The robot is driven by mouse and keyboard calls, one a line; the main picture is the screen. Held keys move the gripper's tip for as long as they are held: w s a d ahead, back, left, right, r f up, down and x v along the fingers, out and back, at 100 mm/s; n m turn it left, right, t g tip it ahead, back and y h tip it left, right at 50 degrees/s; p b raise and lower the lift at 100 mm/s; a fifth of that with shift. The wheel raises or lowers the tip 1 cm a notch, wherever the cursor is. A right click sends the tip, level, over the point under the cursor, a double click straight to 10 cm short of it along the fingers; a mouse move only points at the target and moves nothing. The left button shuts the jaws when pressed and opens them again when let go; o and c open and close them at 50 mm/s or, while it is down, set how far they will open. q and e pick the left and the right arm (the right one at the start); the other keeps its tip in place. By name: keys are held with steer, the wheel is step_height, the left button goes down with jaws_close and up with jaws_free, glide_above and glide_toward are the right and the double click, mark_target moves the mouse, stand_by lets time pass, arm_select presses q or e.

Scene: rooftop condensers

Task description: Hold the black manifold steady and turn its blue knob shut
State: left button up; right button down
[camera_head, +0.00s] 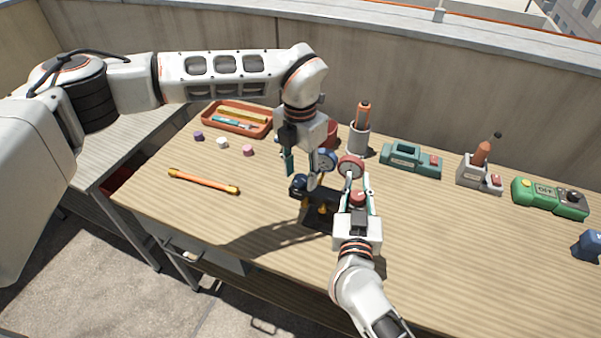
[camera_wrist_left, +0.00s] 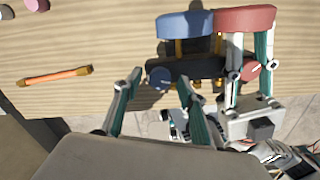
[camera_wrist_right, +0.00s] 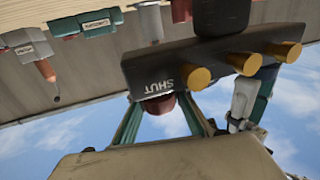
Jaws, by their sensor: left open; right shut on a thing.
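The black manifold (camera_head: 326,197) stands on the table with a blue gauge (camera_head: 326,160) and a red gauge (camera_head: 350,166) above it. Its blue knob (camera_head: 298,186) is at the left end. My left gripper (camera_wrist_left: 158,88) is open, its fingers on either side of the blue knob (camera_wrist_left: 160,78) in the left wrist view; contact cannot be told. My right gripper (camera_head: 357,188) is shut on the manifold at its red knob (camera_wrist_right: 160,103) end, one finger on each side. In the right wrist view, the manifold (camera_wrist_right: 190,65) shows a "SHUT" label and brass ports, and hides the fingertips.
An orange rod (camera_head: 203,181) and several small pegs (camera_head: 222,142) lie left. A red tray (camera_head: 236,119) is at the back left. A grey cup (camera_head: 358,138), teal device (camera_head: 411,160), grey holder (camera_head: 478,176) and green device (camera_head: 549,197) line the back. The right front table is clear.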

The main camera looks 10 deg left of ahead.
arm_select(q)
steer(key=shift+f, duration=0.2)
steer(key=c, duration=1.1)
steer(key=shift+m, duration=0.3)
steer(key=m, duration=1)
steer(key=shift+m, duration=1.8)
steer(key=shift+w, duration=0.1)
